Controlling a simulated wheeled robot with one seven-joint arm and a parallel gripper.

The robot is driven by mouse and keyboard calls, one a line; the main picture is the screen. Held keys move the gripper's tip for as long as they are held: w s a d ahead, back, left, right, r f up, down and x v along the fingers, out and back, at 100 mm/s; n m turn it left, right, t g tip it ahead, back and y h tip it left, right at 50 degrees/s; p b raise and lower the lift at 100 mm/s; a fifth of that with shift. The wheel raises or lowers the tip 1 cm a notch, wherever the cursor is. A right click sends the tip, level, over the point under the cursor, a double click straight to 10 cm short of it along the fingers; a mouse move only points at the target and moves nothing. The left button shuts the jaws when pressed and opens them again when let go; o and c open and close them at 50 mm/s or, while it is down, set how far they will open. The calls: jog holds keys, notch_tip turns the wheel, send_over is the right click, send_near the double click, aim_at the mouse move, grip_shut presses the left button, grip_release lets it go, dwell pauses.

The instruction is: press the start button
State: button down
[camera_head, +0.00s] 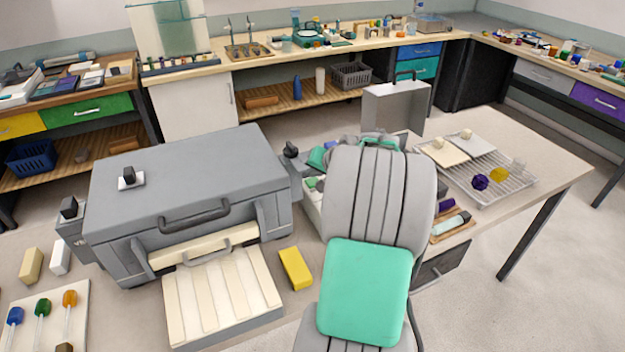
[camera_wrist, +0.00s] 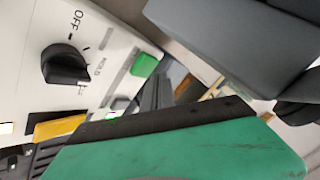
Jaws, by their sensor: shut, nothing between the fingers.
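A pale control panel (camera_wrist: 30,25) fills the left of the wrist view, tilted in the picture. It carries a black knob (camera_wrist: 65,64) with "OFF" and "HOLD" markings, a green button (camera_wrist: 145,64), a smaller bright green piece (camera_wrist: 120,103) and a yellow button (camera_wrist: 55,129). I cannot read a start label on either green piece. My gripper (camera_wrist: 157,92) shows as narrow dark fingers, shut and empty, close to the green pieces. I cannot tell whether it touches either one. In the head view my arm hides the gripper and most of the panel.
A grey furnace-like box (camera_head: 190,180) stands left of my arm, with a slatted tray (camera_head: 222,300) before it. A yellow block (camera_head: 295,268) lies beside the tray. A wire rack (camera_head: 510,185) and an upright grey case (camera_head: 393,108) stand to the right.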

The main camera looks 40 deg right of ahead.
jog(key=shift+r+p, duration=1.55)
jog(key=shift+r, duration=1)
